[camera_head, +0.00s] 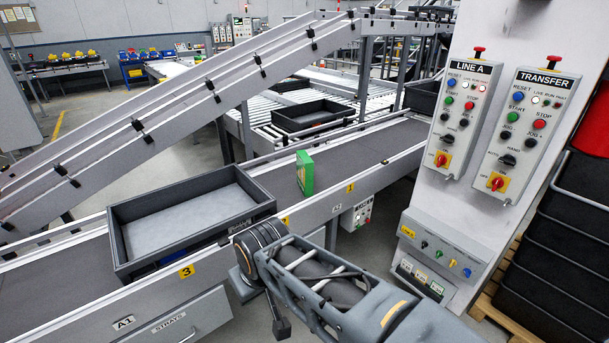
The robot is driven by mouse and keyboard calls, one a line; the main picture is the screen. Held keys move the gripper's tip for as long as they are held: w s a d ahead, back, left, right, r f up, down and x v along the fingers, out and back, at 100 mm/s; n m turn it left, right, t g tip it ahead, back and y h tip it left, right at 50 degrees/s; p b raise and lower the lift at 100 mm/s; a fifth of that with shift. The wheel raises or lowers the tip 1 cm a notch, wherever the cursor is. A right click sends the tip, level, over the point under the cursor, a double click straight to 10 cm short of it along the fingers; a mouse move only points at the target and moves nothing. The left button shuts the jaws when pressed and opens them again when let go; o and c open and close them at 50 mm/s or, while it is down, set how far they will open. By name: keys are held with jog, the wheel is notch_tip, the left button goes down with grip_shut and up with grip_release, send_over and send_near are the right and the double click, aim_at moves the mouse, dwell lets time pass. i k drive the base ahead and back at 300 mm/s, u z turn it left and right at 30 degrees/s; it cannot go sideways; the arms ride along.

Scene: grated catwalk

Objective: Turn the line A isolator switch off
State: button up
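The LINE A panel (464,115) is on the upper part of a pale grey column at the right. Its isolator switch (442,160) is a red rotary knob on a yellow plate at the panel's bottom. The knob's exact angle is too small to read. A white lamp (481,88) is lit near the panel's top. My arm reaches in from the bottom, left of and below the panel, over the near side of the conveyor. The dark end part, perhaps my gripper (281,326), points down, well apart from the switch. Its fingers cannot be made out.
A similar TRANSFER panel (526,130) with its own red-on-yellow switch (497,183) is close at the right. A lower button box (442,253) juts out beneath. A grey tray (125,235) and green box (305,173) are on the conveyor. Black crates (565,240) stand far right.

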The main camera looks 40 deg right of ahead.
aim_at(442, 159)
jog(key=z, duration=2.25)
jog(key=i, duration=0.8)
jog(key=u, duration=0.4)
jog(key=i, duration=0.65)
jog(key=u, duration=0.3)
